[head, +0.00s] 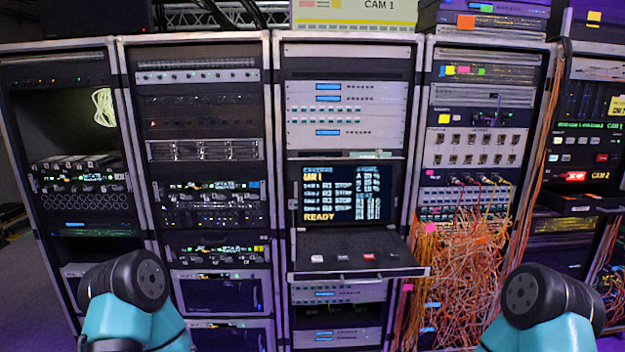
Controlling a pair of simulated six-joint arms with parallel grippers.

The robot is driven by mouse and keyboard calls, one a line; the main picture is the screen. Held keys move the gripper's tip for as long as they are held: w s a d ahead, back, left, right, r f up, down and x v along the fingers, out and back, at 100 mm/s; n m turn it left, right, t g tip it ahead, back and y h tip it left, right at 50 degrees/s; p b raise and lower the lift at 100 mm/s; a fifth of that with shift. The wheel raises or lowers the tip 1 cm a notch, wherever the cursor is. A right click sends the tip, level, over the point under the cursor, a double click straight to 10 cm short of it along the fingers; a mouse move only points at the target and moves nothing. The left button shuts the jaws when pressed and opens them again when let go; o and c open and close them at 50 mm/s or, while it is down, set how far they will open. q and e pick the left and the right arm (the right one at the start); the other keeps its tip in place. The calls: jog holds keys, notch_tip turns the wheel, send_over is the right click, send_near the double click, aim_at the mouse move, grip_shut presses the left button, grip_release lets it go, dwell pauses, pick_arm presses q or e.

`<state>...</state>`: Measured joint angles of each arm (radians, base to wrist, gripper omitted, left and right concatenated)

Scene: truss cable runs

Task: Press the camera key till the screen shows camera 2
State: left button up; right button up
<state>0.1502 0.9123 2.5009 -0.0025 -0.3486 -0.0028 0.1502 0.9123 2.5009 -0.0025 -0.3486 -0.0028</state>
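The screen (341,194) is in the middle rack. It shows blue and white text, a short yellow line at the upper left ending in what looks like a 1, and a yellow READY at the bottom. Below it a dark pull-out shelf (352,240) carries a row of small keys: a white key (316,258) at the left, a red key (369,256) further right, and darker ones that are hard to make out. I cannot read which is the camera key. Neither gripper shows; only upper parts of my two arms stand at the bottom left and right.
A CAM 1 box (378,12) sits on top of the middle rack. Tangled orange cables (465,270) hang right of the shelf. The space in front of the shelf is clear.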

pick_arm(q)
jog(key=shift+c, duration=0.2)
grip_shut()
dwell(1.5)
